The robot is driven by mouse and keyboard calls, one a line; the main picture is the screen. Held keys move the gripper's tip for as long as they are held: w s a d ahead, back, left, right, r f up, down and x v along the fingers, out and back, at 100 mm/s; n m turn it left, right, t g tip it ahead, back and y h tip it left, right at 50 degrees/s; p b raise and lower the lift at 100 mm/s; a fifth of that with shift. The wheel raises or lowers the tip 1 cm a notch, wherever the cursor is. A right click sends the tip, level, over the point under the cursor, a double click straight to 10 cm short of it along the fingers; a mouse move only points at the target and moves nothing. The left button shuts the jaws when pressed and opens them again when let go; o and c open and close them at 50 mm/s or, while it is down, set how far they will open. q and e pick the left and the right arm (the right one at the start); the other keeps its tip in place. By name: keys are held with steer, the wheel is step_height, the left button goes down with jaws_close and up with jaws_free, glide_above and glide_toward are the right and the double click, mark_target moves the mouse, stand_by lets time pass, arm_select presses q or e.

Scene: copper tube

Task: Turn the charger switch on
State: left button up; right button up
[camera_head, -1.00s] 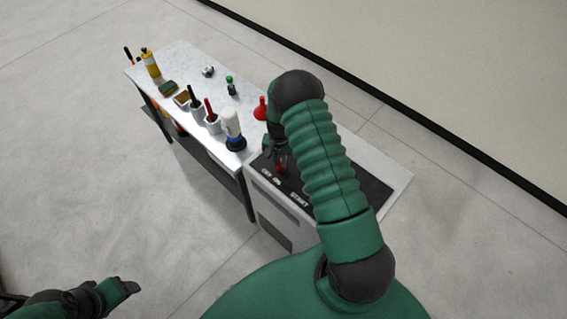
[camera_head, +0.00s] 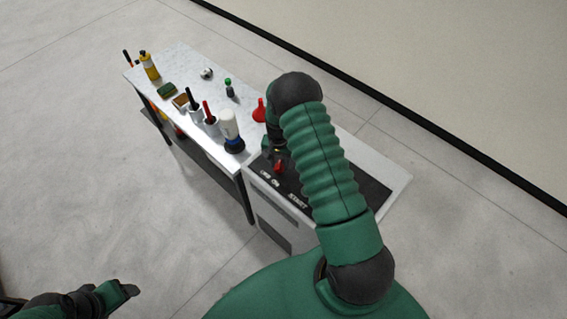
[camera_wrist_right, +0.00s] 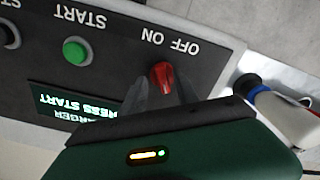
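The charger (camera_head: 392,178) is a pale cabinet with a dark sloped panel. Its red switch (camera_wrist_right: 162,76) sits beside the OFF and ON labels in the right wrist view; it also shows as a small red knob (camera_head: 279,167) in the head view. My right gripper (camera_wrist_right: 164,88) is at the switch, its dark fingers parted on either side of the knob; contact cannot be told. A display (camera_wrist_right: 75,103) on the panel is lit with the words PRESS START. My left gripper (camera_head: 128,289) is far from the charger at the lower left, its opening unclear.
A green START button (camera_wrist_right: 77,51) and a dark button (camera_wrist_right: 8,35) lie along the same panel. A white bottle with a blue base (camera_head: 231,130) stands on the table (camera_head: 190,62) beside the charger. A red funnel (camera_head: 260,110) and several tools are also there.

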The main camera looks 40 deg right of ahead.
mark_target(280, 166)
steer(key=shift+w+r, duration=0.1)
steer(key=shift+r, duration=0.4)
step_height(280, 166, up, 16)
steer(key=b, duration=0.3)
steer(key=shift+s, duration=0.25)
steer(key=shift+a, duration=0.1)
